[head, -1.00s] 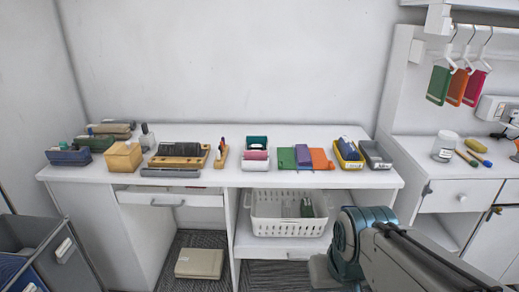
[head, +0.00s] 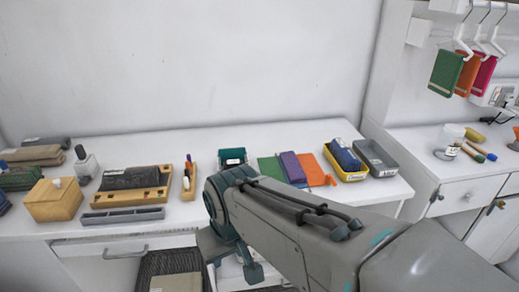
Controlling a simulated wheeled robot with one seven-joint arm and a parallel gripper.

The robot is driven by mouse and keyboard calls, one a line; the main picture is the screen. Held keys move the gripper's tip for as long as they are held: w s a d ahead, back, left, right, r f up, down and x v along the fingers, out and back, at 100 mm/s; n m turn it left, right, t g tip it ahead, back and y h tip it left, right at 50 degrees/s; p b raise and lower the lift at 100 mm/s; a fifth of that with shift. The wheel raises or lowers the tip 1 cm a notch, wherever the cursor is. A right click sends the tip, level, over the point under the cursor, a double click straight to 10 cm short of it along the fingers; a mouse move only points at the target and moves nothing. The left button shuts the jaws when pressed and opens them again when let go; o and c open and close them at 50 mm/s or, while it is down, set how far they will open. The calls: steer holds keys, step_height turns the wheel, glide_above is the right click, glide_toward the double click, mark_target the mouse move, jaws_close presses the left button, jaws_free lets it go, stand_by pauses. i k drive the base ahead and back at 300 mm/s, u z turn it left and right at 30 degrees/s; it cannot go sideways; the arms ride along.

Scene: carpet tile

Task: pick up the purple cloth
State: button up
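The purple cloth (head: 292,167) lies on the white desk between a green cloth (head: 269,168) and an orange cloth (head: 309,167). Its top shows; its near end lies close to the edge of my arm in the picture. My gripper (head: 233,259) hangs pointing down at the front of the desk, left of and below the purple cloth in the picture. Its two fingers look spread apart, with nothing seen between them. Its distance from the desk edge is hard to tell.
Right of the cloths are a yellow bin (head: 349,175) with blue items and a grey tray (head: 376,157). Left are a teal item (head: 232,157), a wooden tray (head: 132,189) and a wooden box (head: 55,202).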

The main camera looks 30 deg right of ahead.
mark_target(305, 181)
steer(key=z, duration=0.6)
steer(key=i, duration=0.85)
steer(key=z, duration=1.1)
steer(key=i, duration=0.2)
steer(key=z, duration=0.15)
